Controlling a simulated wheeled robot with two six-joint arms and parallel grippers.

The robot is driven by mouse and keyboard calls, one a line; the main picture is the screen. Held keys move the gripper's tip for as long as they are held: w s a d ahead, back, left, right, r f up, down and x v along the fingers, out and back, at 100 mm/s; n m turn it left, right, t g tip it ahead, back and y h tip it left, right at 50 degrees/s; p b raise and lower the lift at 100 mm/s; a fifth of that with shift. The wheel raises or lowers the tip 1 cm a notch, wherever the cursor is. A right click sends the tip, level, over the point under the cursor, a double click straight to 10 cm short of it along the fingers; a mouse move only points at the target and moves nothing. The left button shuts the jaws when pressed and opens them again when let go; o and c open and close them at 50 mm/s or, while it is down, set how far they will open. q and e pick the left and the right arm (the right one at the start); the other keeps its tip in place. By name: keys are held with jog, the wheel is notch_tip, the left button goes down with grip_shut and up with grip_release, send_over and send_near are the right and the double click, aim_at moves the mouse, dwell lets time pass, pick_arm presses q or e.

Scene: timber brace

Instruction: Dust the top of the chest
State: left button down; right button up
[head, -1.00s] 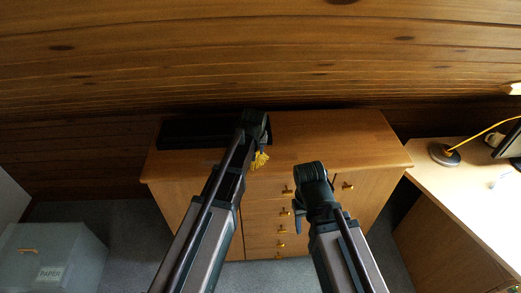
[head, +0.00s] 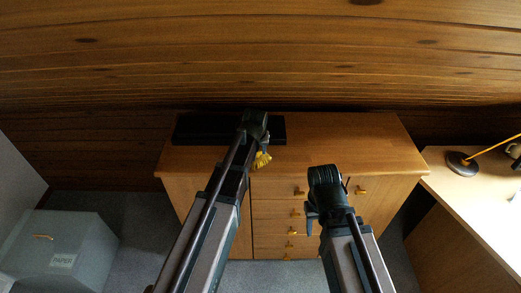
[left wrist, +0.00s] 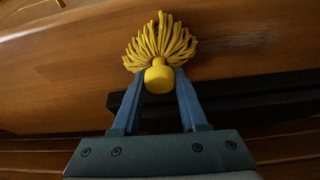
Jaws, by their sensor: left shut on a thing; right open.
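My left gripper (left wrist: 160,85) is shut on the handle of a yellow duster (left wrist: 160,45). In the head view the duster (head: 262,160) is over the front middle of the chest top. In the left wrist view its strands spread against the brown top; I cannot tell whether they touch. A faint grey smudge shows on the wood to their right. My right gripper (head: 322,195) is open and empty in front of the drawers.
A long black box (head: 200,130) lies on the back left of the chest top, partly behind my left arm. A desk (head: 480,180) with a lamp (head: 458,161) stands at the right. A grey bin (head: 60,240) with a label is on the floor at the left.

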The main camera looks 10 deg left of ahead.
pick_arm(q)
jog(key=shift+a, duration=0.25)
jog(key=shift+s+a, duration=0.2)
jog(key=shift+a, duration=0.6)
jog(key=shift+s+a, duration=0.2)
jog(key=shift+a, duration=0.6)
jog(key=shift+s+a, duration=0.25)
jog(key=shift+a, duration=0.55)
jog(key=shift+s+a, duration=0.25)
jog(key=shift+a, duration=0.55)
jog(key=shift+a, duration=0.1)
jog(key=shift+s+a+r, duration=0.1)
jog(key=shift+s+a, duration=0.15)
jog(key=shift+a, duration=0.85)
jog(key=shift+s+a+f, duration=0.1)
jog(key=shift+s+a, duration=0.1)
jog(key=shift+a, duration=0.85)
jog(key=shift+s+a+r, duration=0.1)
jog(key=shift+s+a, duration=0.15)
jog(key=shift+a, duration=0.85)
jog(key=shift+a, duration=0.1)
jog(key=shift+s+a, duration=0.25)
jog(key=shift+a, duration=0.55)
jog(key=shift+s+a, duration=0.2)
jog(key=shift+a, duration=0.55)
